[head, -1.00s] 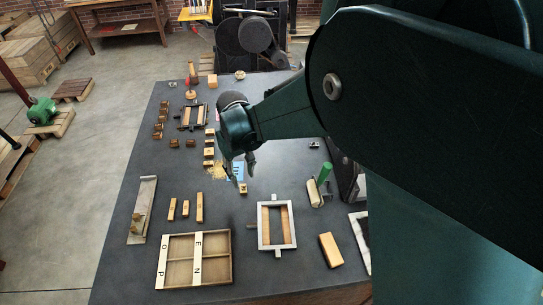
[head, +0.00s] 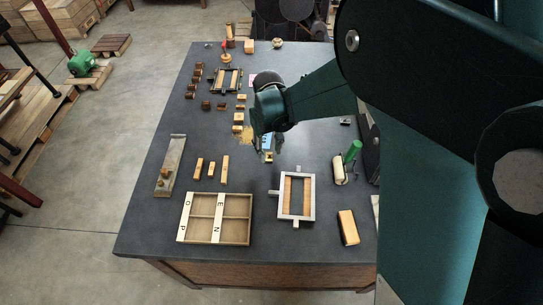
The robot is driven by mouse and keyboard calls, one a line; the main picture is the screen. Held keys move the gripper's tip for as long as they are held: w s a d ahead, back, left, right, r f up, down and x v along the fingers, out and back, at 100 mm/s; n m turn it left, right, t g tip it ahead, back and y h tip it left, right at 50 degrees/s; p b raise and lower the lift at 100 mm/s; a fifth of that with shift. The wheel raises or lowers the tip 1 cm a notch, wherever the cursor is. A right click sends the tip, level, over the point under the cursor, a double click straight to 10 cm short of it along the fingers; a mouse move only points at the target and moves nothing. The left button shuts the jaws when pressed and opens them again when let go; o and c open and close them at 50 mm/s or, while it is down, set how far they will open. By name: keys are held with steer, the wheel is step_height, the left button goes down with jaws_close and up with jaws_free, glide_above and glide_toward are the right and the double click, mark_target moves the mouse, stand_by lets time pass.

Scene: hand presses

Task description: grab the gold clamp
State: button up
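My gripper (head: 268,149) hangs fingers-down over the middle of the dark table, small in the head view. Its fingers look apart, with nothing visible held between them. A small gold-coloured, irregular thing (head: 246,134) lies on the table just left of the gripper; it is too small to tell surely whether it is the gold clamp. A small wooden block (head: 269,158) with a dark mark is just below the fingertips in the picture. A light blue piece (head: 266,141) is partly hidden behind the fingers.
The dark table (head: 150,225) holds a divided wooden tray (head: 251,219), a metal frame (head: 298,223), a wooden block (head: 348,227), a green-handled roller (head: 340,170) and a metal tray (head: 179,155). Several small blocks stand left of my gripper. Bare tabletop lies between.

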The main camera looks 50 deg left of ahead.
mark_target(270, 158)
steer(key=shift+f, duration=1.35)
steer(key=shift+c, duration=0.7)
steer(key=c, duration=0.9)
